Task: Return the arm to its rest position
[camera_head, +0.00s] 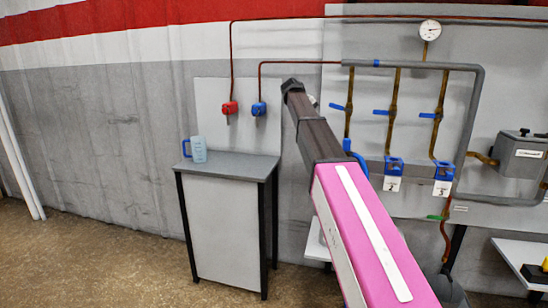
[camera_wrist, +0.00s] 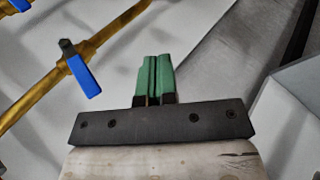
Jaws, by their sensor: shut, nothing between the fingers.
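My gripper (camera_wrist: 153,78) shows in the wrist view, with its two green fingers together and nothing between them. A brass pipe with a blue valve handle (camera_wrist: 82,75) is in the same view, beyond and to the left of the fingers, apart from them. In the head view my pink and dark arm reaches up and forward from the lower right to the middle of the picture. I cannot make out the gripper in the head view; the arm seems to hide it.
The grey wall panel carries brass pipes (camera_head: 393,100), blue valves (camera_head: 393,165), a pressure gauge (camera_head: 430,30) and a grey box (camera_head: 520,155). A small cabinet (camera_head: 226,220) with a blue jug (camera_head: 198,150) stands left. The floor (camera_head: 90,260) at front left is clear.

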